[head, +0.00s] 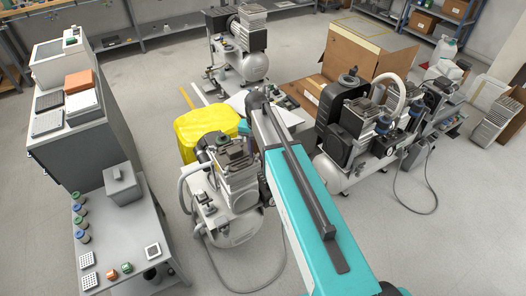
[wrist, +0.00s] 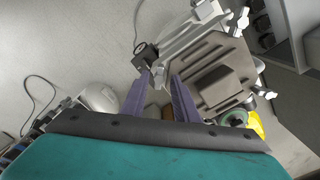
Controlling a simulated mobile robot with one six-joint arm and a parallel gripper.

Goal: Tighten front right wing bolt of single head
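The single-head compressor (head: 240,190) stands near the middle of the head view, with a ribbed head and a dark, stepped top. In the wrist view, its head top (wrist: 215,75) fills the upper right. Pale wing bolts show at its corners, one at the upper edge (wrist: 241,21) and one at the right (wrist: 268,95). My gripper (wrist: 162,78) has two purple fingers spread apart, with a gap between them. Contact is unclear.
A yellow bin (head: 205,130) stands behind the compressor. A twin-unit compressor (head: 350,140) is to the right, and another (head: 240,60) is at the back. A grey bench (head: 120,235) with small parts is at the left. Hoses lie on the open floor.

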